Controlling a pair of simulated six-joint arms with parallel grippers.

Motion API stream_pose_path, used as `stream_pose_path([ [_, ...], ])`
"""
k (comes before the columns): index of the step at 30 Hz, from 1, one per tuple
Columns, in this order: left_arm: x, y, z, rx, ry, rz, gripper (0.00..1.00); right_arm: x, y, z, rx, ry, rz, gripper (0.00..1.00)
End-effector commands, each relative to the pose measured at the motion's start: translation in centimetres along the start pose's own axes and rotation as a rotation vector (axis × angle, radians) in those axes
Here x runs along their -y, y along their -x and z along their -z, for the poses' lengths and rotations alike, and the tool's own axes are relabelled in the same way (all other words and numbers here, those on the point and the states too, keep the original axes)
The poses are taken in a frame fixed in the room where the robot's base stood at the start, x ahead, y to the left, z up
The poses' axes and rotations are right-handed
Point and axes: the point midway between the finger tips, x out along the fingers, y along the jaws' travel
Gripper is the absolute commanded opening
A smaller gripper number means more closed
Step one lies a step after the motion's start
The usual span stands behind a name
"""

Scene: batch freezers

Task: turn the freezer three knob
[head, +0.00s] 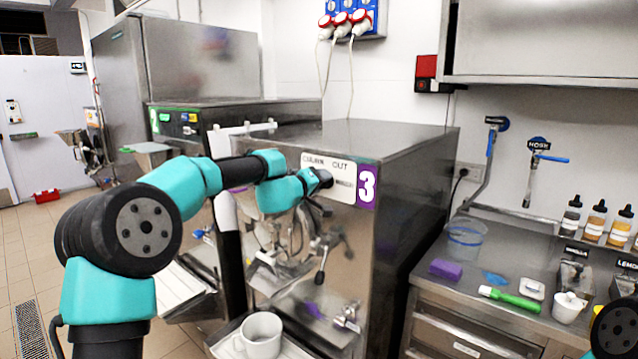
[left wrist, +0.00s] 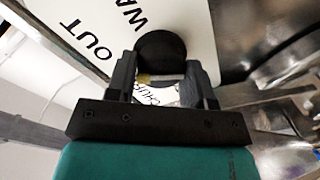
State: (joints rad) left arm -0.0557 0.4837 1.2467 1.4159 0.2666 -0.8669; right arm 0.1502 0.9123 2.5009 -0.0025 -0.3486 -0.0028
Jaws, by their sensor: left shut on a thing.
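Freezer three (head: 400,150) is the steel machine in the middle of the head view, with a purple "3" label (head: 367,186) beside its white control panel (head: 345,170). My left gripper (head: 322,179) reaches across to this panel. In the left wrist view the round black knob (left wrist: 162,48) sits between the fingers of my left gripper (left wrist: 163,76), which are shut on it. In the head view my gripper and arm cover most of the knob, so its setting cannot be read. My right gripper is not in view.
A white mug (head: 261,333) stands below the dispensing spout and levers of freezer three. Another freezer (head: 215,115) with a green label stands to its left. The steel counter (head: 505,262) at right holds a purple sponge (head: 446,269), a green-handled tool (head: 515,299) and bottles (head: 596,216).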

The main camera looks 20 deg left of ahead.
Motion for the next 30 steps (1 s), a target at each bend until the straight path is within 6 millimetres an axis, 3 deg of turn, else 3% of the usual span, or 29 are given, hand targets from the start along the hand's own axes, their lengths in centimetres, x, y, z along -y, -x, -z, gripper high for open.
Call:
stream_pose_path([
  [30,0.22,-0.02,0.15,0.078,0.96,-0.014,0.24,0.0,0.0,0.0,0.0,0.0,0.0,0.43],
])
